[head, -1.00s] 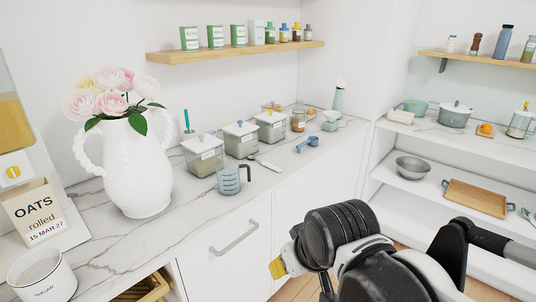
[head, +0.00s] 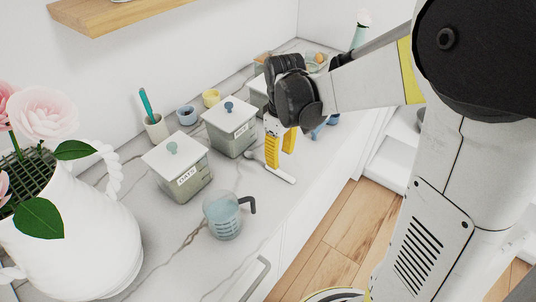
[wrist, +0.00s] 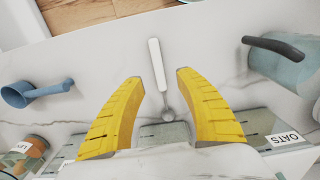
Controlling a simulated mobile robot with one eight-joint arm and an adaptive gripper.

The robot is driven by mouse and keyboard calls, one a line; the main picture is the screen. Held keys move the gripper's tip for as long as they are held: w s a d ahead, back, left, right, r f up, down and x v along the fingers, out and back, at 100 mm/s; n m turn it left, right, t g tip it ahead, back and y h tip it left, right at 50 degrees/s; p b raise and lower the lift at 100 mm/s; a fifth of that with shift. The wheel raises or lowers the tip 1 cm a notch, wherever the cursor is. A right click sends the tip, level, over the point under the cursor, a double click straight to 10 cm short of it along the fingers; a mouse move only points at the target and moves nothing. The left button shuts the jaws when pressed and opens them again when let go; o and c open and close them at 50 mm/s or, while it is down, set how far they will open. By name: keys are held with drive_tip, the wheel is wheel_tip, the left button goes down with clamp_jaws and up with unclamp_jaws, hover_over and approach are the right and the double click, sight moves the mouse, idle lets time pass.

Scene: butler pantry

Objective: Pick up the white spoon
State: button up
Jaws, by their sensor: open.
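The white spoon (wrist: 157,68) lies flat on the marble counter in the wrist view, its white handle pointing away and its grey bowl between the fingertips in the picture. In the head view the spoon (head: 279,173) lies in front of the lidded canisters, partly behind my fingers. My gripper (head: 279,150) points down over it with yellow fingers apart. In the wrist view the open fingers of my gripper (wrist: 153,100) straddle the spoon's line, with nothing between them but the view of the spoon. I cannot tell the exact height above the counter.
A blue measuring jug (head: 222,215) and the oats canister (head: 178,168) stand left of the spoon; a second canister (head: 230,127) stands behind it. A blue scoop (wrist: 35,93) lies left in the wrist view. The white flower jug (head: 80,240) is at near left. Counter around the spoon's handle is clear.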

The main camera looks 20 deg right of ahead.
sight(279, 171)
drive_tip(key=f+b, duration=0.1)
drive_tip(key=f, duration=0.2)
drive_tip(key=f+b, duration=0.2)
drive_tip(key=f, duration=0.2)
drive_tip(key=shift+w+f, duration=0.2)
drive_tip(key=shift+f, duration=0.05)
drive_tip(key=shift+r, duration=0.1)
drive_tip(key=shift+c, duration=0.2)
clamp_jaws()
